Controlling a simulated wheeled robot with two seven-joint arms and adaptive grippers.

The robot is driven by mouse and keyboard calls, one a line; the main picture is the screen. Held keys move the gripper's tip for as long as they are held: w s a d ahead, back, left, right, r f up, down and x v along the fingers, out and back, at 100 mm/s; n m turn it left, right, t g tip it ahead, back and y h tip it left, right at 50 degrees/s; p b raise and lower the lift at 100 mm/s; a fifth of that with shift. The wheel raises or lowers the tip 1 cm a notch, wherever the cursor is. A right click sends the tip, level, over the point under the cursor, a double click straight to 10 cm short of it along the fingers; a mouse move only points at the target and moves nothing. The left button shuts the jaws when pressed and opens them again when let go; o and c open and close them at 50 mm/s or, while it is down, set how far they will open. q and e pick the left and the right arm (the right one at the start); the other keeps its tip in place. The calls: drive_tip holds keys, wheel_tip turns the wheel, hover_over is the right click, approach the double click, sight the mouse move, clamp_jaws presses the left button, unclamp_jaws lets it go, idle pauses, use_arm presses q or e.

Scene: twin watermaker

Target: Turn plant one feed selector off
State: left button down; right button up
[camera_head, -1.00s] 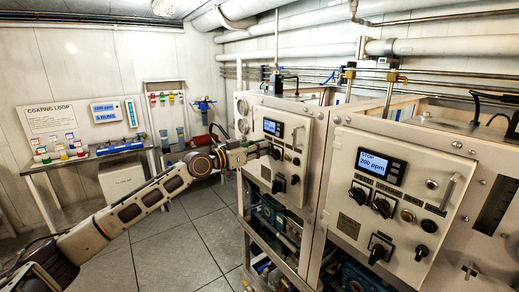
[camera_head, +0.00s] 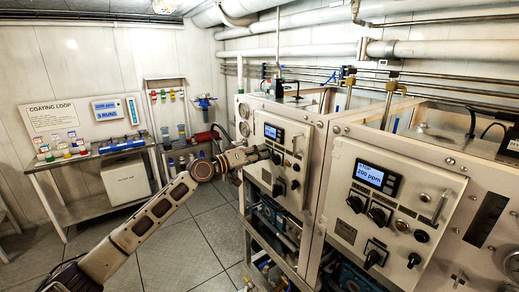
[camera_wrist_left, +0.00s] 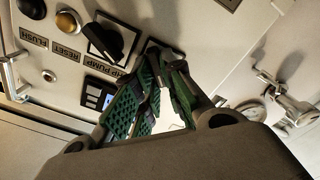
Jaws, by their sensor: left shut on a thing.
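The left machine's control panel (camera_head: 293,140) carries a small lit display (camera_head: 273,132) and several black knobs. My left gripper (camera_head: 268,152) reaches it from the left, just under the display. In the left wrist view its green-padded fingers (camera_wrist_left: 158,85) are closed around a dark knob (camera_wrist_left: 153,50), largely hidden between them. Its label and exact pointing direction cannot be read. Beside it is a black selector knob (camera_wrist_left: 108,40) on a square plate, above a label reading HP PUMP. My right gripper is not in view.
A similar right panel (camera_head: 345,170) stands close by, its display (camera_head: 376,177) reading 200 ppm. Reset (camera_wrist_left: 67,22) and flush (camera_wrist_left: 32,8) buttons lie near the HP PUMP knob. A coating loop table (camera_head: 95,157) stands at the left; the tiled floor (camera_head: 190,245) between is clear.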

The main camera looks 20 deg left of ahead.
use_arm(q)
drive_tip(key=shift+n+p, duration=1)
drive_tip(key=shift+n, duration=0.7)
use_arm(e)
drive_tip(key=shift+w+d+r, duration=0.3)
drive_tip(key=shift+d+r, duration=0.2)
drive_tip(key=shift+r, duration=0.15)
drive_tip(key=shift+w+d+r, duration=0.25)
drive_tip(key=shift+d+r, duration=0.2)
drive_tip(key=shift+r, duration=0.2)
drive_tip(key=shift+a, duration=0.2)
use_arm(q)
drive_tip(key=c, duration=1.5)
unclamp_jaws()
drive_tip(key=shift+w+f, duration=0.1)
drive_tip(key=shift+d, duration=0.1)
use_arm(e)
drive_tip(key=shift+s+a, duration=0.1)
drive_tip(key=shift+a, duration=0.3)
use_arm(q)
drive_tip(key=shift+v, duration=6)
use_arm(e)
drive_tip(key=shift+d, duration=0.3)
